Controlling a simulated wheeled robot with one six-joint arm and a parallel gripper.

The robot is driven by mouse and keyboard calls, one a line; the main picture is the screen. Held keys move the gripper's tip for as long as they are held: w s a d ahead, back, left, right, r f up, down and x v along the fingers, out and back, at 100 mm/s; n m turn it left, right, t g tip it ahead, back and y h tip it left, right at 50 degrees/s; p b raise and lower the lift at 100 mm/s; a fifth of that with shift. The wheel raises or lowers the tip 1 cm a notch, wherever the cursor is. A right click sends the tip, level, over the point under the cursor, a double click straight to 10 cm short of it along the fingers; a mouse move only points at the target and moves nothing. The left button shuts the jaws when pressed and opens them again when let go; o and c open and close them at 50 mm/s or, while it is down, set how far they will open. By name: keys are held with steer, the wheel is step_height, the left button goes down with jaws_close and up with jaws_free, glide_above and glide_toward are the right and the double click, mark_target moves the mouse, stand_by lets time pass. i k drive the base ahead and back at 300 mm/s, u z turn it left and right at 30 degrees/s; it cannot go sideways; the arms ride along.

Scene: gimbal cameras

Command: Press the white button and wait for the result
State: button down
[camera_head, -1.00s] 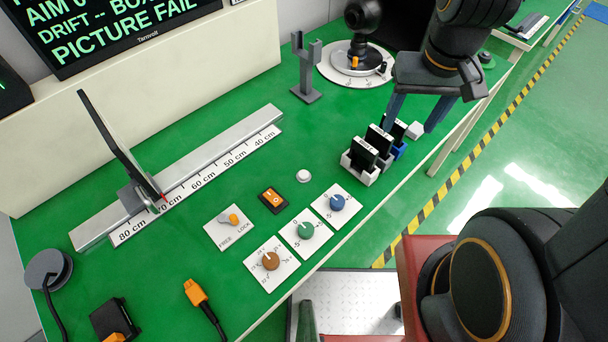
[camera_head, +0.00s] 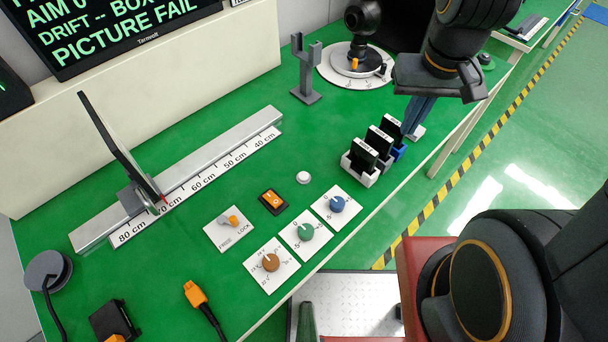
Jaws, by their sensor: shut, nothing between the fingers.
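The white button (camera_head: 303,177) is a small round cap on the green bench, just above the blue dial and right of the orange rocker switch. My gripper (camera_head: 412,130) is shut and points down at the right side of the bench. It is well to the right of and above the button in the picture, apart from it, beside the slotted white holder. The screen (camera_head: 120,35) at the upper left reads "PICTURE FAIL" in green, with "DRIFT" and "AIM" lines above, partly cut off.
The holder (camera_head: 361,176) with black cards stands between my gripper and the button. Brown (camera_head: 271,262), green (camera_head: 306,232) and blue (camera_head: 337,204) dials and a FREE/LOCK lever (camera_head: 229,221) lie near the button. A grey fork stand (camera_head: 306,80) rises behind. Bench between button and ruler is clear.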

mark_target(303, 176)
steer(key=z, duration=0.55)
steer(key=k, duration=1.2)
steer(key=u, duration=0.3)
